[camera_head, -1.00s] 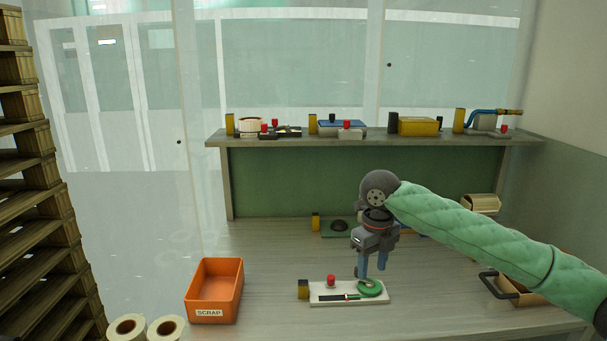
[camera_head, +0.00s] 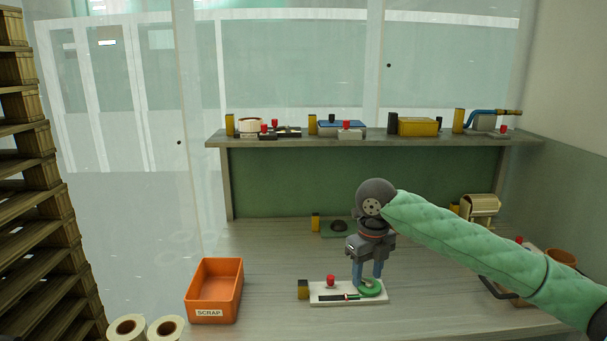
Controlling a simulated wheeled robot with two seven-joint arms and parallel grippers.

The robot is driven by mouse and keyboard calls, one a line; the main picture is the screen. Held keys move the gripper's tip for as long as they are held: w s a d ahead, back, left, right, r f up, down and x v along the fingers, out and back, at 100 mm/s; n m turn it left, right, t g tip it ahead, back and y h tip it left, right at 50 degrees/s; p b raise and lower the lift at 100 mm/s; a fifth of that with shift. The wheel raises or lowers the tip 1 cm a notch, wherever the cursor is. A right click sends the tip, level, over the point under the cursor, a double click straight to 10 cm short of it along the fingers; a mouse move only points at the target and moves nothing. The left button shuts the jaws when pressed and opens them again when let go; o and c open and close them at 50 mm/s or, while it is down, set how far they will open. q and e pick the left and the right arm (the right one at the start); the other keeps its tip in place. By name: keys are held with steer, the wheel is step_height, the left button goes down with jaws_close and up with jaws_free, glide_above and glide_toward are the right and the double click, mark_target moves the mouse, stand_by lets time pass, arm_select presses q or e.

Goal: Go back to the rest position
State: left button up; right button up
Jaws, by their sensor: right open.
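My right gripper (camera_head: 367,277) points down over the white board (camera_head: 349,299) on the workbench. Its blue fingers are apart, with the tips at or just above the green ring (camera_head: 370,289) at the board's right end. I cannot tell whether they touch the ring. The board also carries a red knob (camera_head: 331,281) and a dark bar with a green part (camera_head: 338,297). My right arm comes in from the right in a green padded sleeve. My left gripper is out of view.
An orange SCRAP bin (camera_head: 215,291) stands left of the board. A shelf (camera_head: 370,139) with several fixtures runs along the back. A dark-handled tray (camera_head: 497,288) is partly hidden under my right arm. Stacked pallets (camera_head: 35,200) stand at the left.

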steer(key=s+a+f+m+y, duration=0.1)
steer(key=s+a+f+m, duration=0.3)
steer(key=s+f+m, duration=0.25)
steer(key=s+a+f+m+t+y, duration=0.1)
steer(key=s+a+f+m+y, duration=0.1)
steer(key=s+a+f+m, duration=0.45)
steer(key=s+a+f+m+y, duration=0.15)
steer(key=s+f+m, duration=0.25)
steer(key=f, duration=0.5)
steer(key=s+d+f+m+h, duration=0.1)
steer(key=s+d+f+m, duration=0.3)
steer(key=s+m, duration=0.3)
steer(key=s+d+f+m+h, duration=0.1)
steer(key=s+d+f+m, duration=0.3)
steer(key=s+m, duration=0.4)
steer(key=s+d+f+m+h, duration=0.1)
steer(key=s+d+f+m, duration=0.3)
steer(key=s+m, duration=0.3)
steer(key=shift+s+d+m, duration=0.4)
steer(key=shift+s+d, duration=0.1)
steer(key=shift+s, duration=0.5)
